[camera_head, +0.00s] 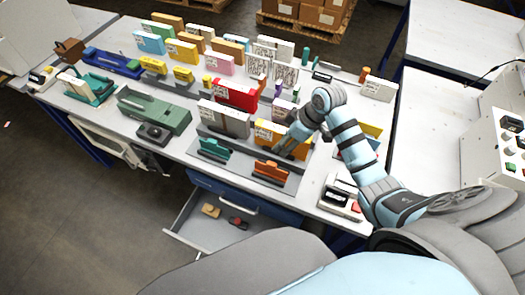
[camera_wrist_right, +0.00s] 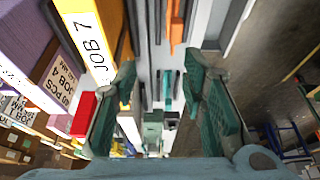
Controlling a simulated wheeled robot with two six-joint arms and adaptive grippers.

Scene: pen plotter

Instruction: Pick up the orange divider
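The orange divider (camera_head: 271,171) stands upright in a slot of a grey holder at the front of the table. It also shows in the right wrist view, at the top (camera_wrist_right: 176,24). My right gripper (camera_head: 284,151) is above and just behind it in the head view, beside a yellow box. In the right wrist view its two teal fingers (camera_wrist_right: 162,75) are spread apart with nothing between them. The orange divider lies beyond the fingertips, not touching them. My left gripper is not in view.
A teal divider (camera_head: 214,148) stands left of the orange one and also shows in the wrist view (camera_wrist_right: 168,92). The yellow JOB 7 box (camera_wrist_right: 92,38) is close to the left finger. A red box (camera_head: 236,95) stands behind. An open drawer (camera_head: 200,232) hangs below the table.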

